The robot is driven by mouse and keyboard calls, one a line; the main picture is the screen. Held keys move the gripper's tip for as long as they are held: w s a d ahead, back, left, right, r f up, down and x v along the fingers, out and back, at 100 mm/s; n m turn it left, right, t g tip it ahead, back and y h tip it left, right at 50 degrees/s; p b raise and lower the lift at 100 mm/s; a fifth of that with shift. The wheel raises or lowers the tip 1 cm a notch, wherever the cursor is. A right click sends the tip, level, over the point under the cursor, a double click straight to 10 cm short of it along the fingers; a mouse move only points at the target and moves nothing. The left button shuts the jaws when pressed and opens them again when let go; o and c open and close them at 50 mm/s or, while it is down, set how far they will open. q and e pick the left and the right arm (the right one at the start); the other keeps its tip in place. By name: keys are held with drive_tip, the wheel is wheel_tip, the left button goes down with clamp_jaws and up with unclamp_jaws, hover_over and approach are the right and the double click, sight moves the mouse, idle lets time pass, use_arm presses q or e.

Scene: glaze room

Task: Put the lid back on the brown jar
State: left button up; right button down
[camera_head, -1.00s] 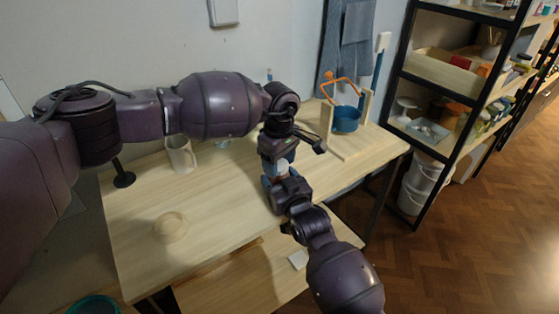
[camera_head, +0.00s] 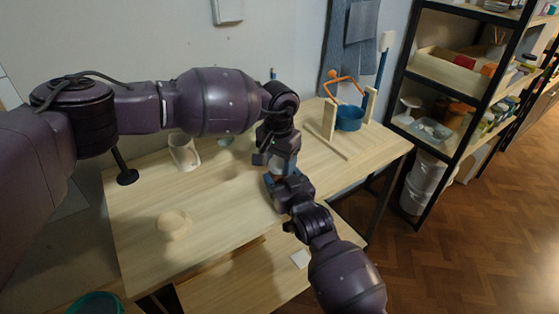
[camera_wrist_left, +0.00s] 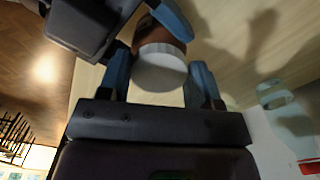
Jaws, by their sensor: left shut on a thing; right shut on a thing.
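The white lid (camera_wrist_left: 160,68) is between the two blue fingers of my left gripper (camera_wrist_left: 162,78), which is shut on it. The brown jar (camera_wrist_left: 150,32) shows directly behind the lid in the left wrist view, and the two look in contact. I cannot tell whether the lid is fully seated. My right gripper is shut on the jar's body; its dark body and a blue finger show beside the jar. In the head view, my left gripper (camera_head: 281,165) points down above my right gripper (camera_head: 272,182) over the table, and the arms mostly hide jar and lid.
A pale round bowl (camera_head: 172,225) is at the table's front left. A black shelf (camera_head: 407,75) stands right of the table.

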use_arm(q)
drive_tip(key=m, duration=0.3)
drive_tip(key=shift+w, duration=0.1)
drive_tip(key=o, duration=0.9)
drive_tip(key=shift+a, duration=0.1)
drive_tip(key=shift+r, duration=2.3)
drive_tip(key=shift+f, duration=0.1)
drive_tip(key=shift+c, duration=0.5)
